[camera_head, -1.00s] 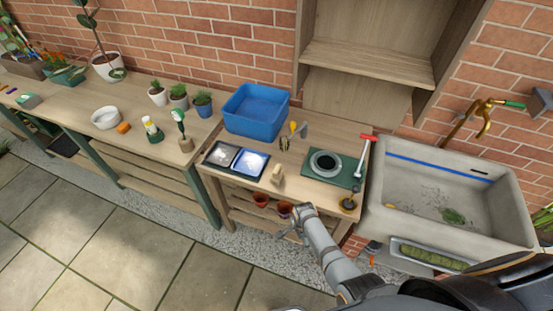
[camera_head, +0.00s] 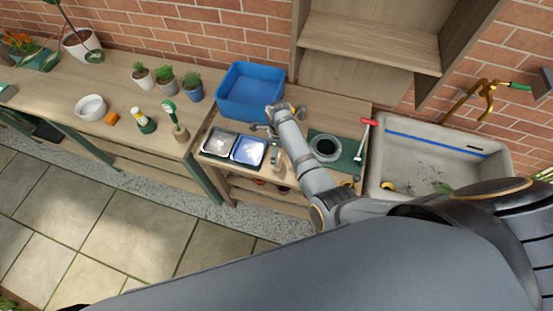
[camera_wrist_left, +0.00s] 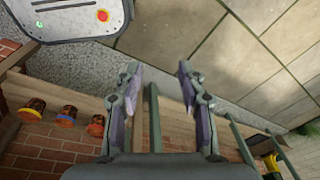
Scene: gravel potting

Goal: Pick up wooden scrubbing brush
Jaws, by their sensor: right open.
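A small pale wooden block, which looks like the scrubbing brush (camera_head: 277,160), stands near the front edge of the potting table, just right of the trays in the head view. Its bristles are too small to make out. My right gripper (camera_head: 260,128) is over the table, behind and a little left of the block, open, with nothing seen in it. My left gripper (camera_wrist_left: 158,75) is open and empty in the left wrist view, its two fingers apart above floor and shelf boards; it does not show in the head view.
A blue bin (camera_head: 250,92) stands behind my right gripper. A black tray and a blue tray (camera_head: 249,151) lie left of the block. A green mat (camera_head: 345,165) with a grey ring is to its right, then a red-headed hammer (camera_head: 367,123) and a sink (camera_head: 440,150).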

